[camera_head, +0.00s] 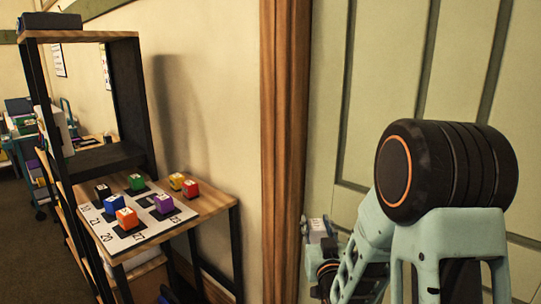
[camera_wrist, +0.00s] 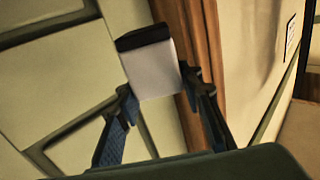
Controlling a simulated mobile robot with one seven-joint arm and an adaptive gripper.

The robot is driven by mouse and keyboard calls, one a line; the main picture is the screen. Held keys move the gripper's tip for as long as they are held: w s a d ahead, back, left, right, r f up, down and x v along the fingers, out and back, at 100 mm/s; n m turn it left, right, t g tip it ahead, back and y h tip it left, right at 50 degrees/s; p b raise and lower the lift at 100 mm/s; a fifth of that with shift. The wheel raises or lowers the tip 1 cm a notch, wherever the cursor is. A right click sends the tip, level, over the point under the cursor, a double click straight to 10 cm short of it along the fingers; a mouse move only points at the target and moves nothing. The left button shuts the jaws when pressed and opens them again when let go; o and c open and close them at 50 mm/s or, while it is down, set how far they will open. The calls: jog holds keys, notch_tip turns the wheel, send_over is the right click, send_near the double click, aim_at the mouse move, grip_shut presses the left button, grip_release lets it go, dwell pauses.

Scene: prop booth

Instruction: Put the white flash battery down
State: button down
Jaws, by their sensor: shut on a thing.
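The white flash battery (camera_wrist: 153,72) is a white block with a black end, seen in the wrist view. My gripper (camera_wrist: 158,90) is shut on it, with one blue-black finger on each side. The battery is held up in the air and slightly tilted in the wrist view, in front of a pale panelled surface. In the head view a small pale block (camera_head: 318,229) shows low beside my arm, partly hidden by it, and seems to be the same battery.
A wooden table (camera_head: 203,206) at left bears a numbered mat (camera_head: 112,238) with several coloured blocks. A dark shelf unit (camera_head: 128,100) stands beside it. A wooden post (camera_head: 283,120) and a green panelled surface (camera_head: 385,90) stand close to my arm.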

aim_at(321, 224)
jog(key=shift+s+d+r+h+p, duration=0.2)
jog(key=shift+d+r+h+p, duration=0.1)
jog(key=shift+d+r+p, duration=0.4)
notch_tip(321, 224, up, 20)
jog(key=p, duration=2)
jog(key=shift+a, duration=0.1)
